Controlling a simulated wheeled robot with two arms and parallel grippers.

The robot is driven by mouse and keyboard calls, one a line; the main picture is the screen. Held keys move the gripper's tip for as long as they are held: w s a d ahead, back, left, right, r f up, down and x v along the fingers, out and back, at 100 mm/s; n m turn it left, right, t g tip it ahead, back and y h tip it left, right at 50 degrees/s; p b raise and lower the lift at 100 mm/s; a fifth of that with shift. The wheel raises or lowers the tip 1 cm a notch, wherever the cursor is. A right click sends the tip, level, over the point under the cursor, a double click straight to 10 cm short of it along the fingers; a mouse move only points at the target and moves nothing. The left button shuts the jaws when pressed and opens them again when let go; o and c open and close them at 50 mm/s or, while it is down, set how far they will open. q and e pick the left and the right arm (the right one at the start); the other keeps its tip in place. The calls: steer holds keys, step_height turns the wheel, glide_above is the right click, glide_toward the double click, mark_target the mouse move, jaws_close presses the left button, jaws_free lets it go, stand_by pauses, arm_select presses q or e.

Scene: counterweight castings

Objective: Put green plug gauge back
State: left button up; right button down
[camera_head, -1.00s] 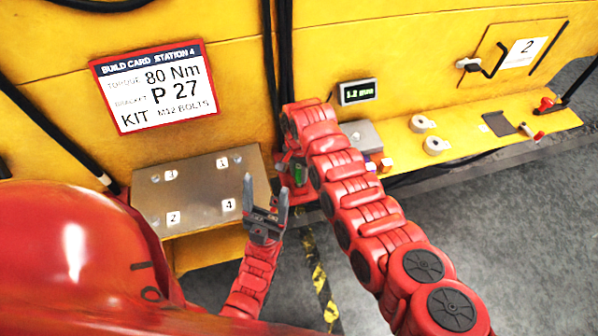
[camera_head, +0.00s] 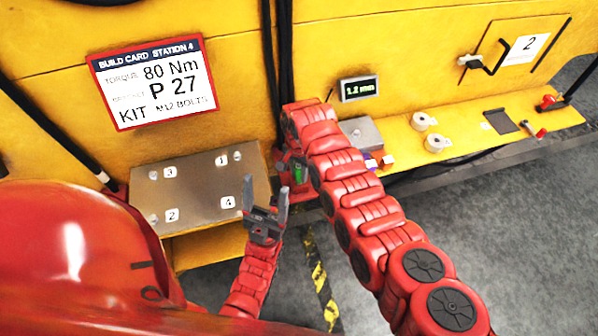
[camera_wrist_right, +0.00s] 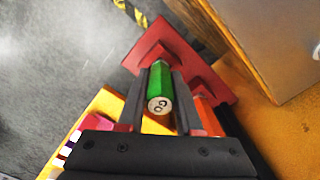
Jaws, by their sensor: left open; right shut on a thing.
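The green plug gauge (camera_wrist_right: 160,82) has a pale end marked "GO". It lies between the fingers of my right gripper (camera_wrist_right: 161,74), which is shut on it. Its far end is over or in a red holder (camera_wrist_right: 150,47); I cannot tell whether it is seated. An orange-red piece (camera_wrist_right: 207,117) shows beside the right finger. In the head view a bit of the green gauge (camera_head: 299,173) shows left of my right arm, which hides most of that gripper. My left gripper (camera_head: 266,194) is open and empty, in front of the metal plate.
The metal plate (camera_head: 190,195) with numbered marks stands left of the gauge. A grey box (camera_head: 361,134), small coloured blocks (camera_head: 380,162) and white rolls (camera_head: 436,142) sit on the yellow ledge (camera_head: 480,140) to the right. A display (camera_head: 360,89) reads 1.2 mm.

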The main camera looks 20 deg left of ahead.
steer(key=shift+f+b, duration=0.3)
steer(key=shift+b, duration=0.05)
stand_by(0.3)
steer(key=c, duration=0.5)
jaws_free()
steer(key=shift+r, duration=0.1)
steer(key=shift+w+r, duration=0.1)
steer(key=shift+r, duration=0.55)
step_height(320, 180, up, 6)
steer(key=b, duration=0.2)
steer(key=shift+b, duration=0.35)
step_height(320, 180, up, 17)
steer(key=p, duration=0.5)
